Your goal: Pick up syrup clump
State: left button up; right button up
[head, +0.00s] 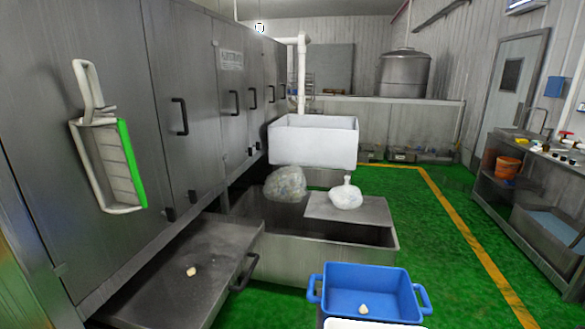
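A small cream-coloured lump (191,271), which looks like a syrup clump, lies on the grey metal drawer tray (150,290) at the lower left. A second similar lump (363,309) lies in the blue tub (372,287) at the bottom centre. Neither of my grippers is in view, so nothing shows between them and the lumps.
A steel trough (300,262) stands in the middle, with a clear bag (286,184) and a white bag (346,195) at it. A white bin (313,140) is behind. Steel cabinets line the left. Green floor is free at right, before a workbench (530,185).

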aim_at(191, 272)
jog(key=k+j+u, duration=0.1)
jog(key=k, duration=1.15)
jog(key=i+u, duration=0.1)
jog(key=u, duration=0.25)
jog(key=i+u, duration=0.1)
jog(key=u, duration=0.6)
jog(key=i+l, duration=0.2)
jog(key=i, duration=0.3)
jog(key=i+l, duration=0.25)
jog(key=i, duration=0.3)
jog(key=i+l, duration=0.2)
jog(key=i, duration=0.3)
jog(key=i+l, duration=0.2)
jog(key=i, duration=0.3)
